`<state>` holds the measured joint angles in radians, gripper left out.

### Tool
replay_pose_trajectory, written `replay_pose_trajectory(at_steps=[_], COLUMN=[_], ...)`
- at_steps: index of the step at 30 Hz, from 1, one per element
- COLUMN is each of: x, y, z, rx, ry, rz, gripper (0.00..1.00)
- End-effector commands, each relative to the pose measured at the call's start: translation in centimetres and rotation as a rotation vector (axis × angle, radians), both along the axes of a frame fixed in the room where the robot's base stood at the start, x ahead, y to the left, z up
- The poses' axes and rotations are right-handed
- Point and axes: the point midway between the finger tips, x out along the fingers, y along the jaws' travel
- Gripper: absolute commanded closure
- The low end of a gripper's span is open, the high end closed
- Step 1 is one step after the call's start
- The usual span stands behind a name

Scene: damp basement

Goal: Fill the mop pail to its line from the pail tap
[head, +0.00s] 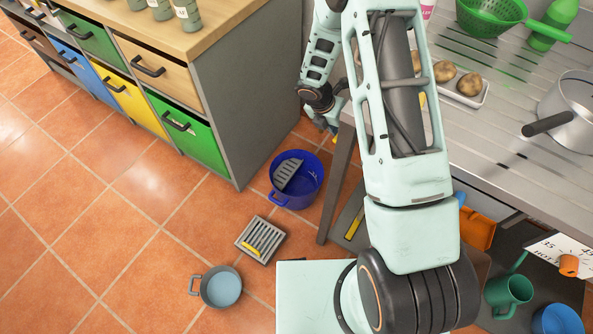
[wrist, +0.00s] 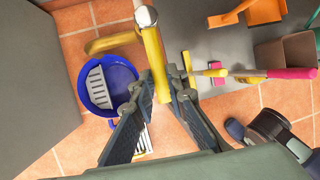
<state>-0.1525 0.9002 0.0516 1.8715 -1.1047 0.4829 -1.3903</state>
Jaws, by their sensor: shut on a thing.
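The blue mop pail (head: 303,168) stands upright on the tiled floor below my gripper, with a grey slatted wringer (head: 287,175) across its left part. Small pale marks show on its inner wall; I cannot tell a water level. The pail also shows in the wrist view (wrist: 122,84). The yellow pail tap (wrist: 110,42) has its spout reaching over the pail, and a yellow lever (wrist: 153,50) with a silver knob end. My gripper (wrist: 160,82) is shut on the lever. In the head view my gripper (head: 326,120) is small and partly hidden beside the table edge.
A floor drain grate (head: 251,249) with a yellow item on it and a grey pan (head: 203,289) lie left of my base. A drawer cabinet (head: 220,95) stands at left, a metal table (head: 500,130) at right. Brushes (wrist: 216,70) lie under the table.

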Motion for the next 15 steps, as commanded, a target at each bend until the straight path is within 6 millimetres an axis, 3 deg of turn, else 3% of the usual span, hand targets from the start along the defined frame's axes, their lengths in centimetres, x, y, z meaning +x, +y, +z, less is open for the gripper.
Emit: replay_pose_trajectory(at_steps=[15], x=[0.25], y=[-0.16], z=[0.65], rx=[0.024], ry=[0.033], rz=[-0.001], gripper=[1.0])
